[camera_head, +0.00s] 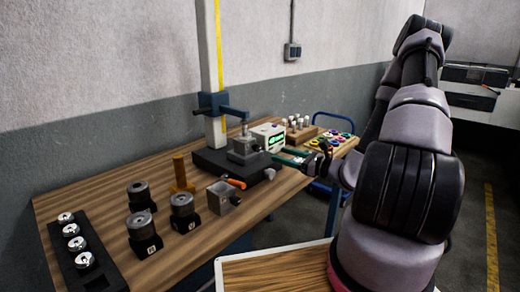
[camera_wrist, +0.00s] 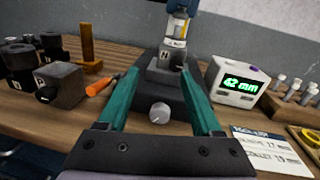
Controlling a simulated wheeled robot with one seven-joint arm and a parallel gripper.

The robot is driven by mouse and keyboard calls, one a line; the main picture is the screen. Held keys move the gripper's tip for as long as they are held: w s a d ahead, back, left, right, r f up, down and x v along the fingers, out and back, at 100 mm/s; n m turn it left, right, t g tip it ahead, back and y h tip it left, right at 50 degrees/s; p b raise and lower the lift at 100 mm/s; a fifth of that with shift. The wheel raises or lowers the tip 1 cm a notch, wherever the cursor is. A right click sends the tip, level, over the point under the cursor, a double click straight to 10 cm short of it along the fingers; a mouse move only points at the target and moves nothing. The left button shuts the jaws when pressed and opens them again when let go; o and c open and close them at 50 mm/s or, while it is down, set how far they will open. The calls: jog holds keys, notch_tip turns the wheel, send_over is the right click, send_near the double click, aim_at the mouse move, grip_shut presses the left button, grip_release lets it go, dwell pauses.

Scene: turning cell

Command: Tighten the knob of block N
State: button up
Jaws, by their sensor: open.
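Block N (camera_wrist: 160,72), a grey block marked N, sits on the black base (camera_head: 215,166) under the blue-grey column; it shows in the head view (camera_head: 243,154). A small dark knob (camera_wrist: 177,62) is on its face. A light grey round knob (camera_wrist: 159,113) on the front of the base shows between my fingers in the wrist view. My gripper (camera_wrist: 160,75) has green fingers, spread open and empty. In the head view my gripper (camera_head: 284,158) is at the right of the base, pointing at block N. Contact with the knob cannot be seen.
A display box (camera_wrist: 234,82) reading 42 mm stands right of the base. Several dark cylinders (camera_head: 140,196) and a black rack (camera_head: 75,258) fill the table's left end.

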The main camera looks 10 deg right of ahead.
aim_at(259, 149)
jog(key=w+a, duration=0.1)
jog(key=w, duration=0.2)
jog(key=w+a+f+m+t+h, duration=0.1)
jog(key=w+a, duration=0.1)
jog(key=w, duration=0.2)
jog(key=w+a+f+m, duration=0.1)
jog(key=w, duration=0.2)
jog(key=shift+w+a+f+h, duration=0.15)
jog(key=shift+a+f+h, duration=0.15)
jog(key=shift+a, duration=0.1)
grip_shut()
